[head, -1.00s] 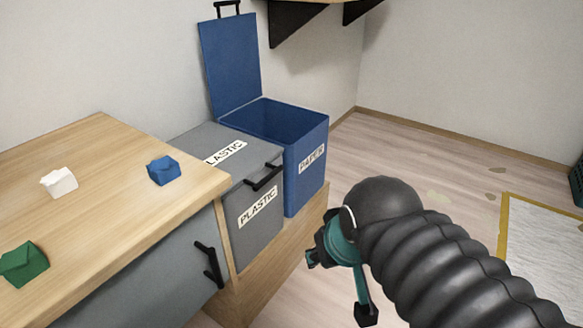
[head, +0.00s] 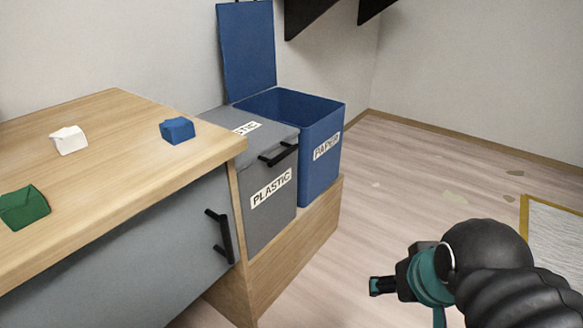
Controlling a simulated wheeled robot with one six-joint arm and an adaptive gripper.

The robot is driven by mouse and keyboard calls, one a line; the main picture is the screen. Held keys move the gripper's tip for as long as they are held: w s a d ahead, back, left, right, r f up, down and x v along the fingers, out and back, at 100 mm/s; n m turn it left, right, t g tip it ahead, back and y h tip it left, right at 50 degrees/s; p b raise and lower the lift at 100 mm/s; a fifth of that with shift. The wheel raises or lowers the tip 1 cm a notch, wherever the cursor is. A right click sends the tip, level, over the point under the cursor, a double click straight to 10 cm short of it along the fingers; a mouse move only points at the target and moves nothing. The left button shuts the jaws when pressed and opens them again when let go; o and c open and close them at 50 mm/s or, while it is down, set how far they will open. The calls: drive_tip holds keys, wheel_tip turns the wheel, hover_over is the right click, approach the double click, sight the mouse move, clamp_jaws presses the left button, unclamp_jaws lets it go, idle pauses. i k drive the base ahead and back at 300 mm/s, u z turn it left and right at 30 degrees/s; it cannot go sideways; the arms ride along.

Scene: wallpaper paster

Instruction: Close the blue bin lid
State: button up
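The blue bin (head: 321,165) with a PAPER label stands at the back on a low wooden base. My gripper (head: 384,286) is at the lower right, over the floor and well apart from the bin and lid. One finger shows pointing left; the other is hidden or cut off, so its opening is unclear.
A closed grey PLASTIC bin (head: 265,190) with a black handle stands beside the blue bin. A wooden counter (head: 110,205) at left holds white, blue and green crumpled pieces. Dark brackets (head: 318,14) hang on the wall above. Floor (head: 420,165) at right is mostly clear.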

sight(246, 29)
drive_tip(key=u, duration=0.45)
drive_tip(key=k, duration=1.1)
drive_tip(key=u, duration=1.3)
drive_tip(key=i, duration=0.75)
drive_tip(key=z, duration=1.05)
drive_tip(key=i, duration=0.6)
drive_tip(key=z, duration=0.35)
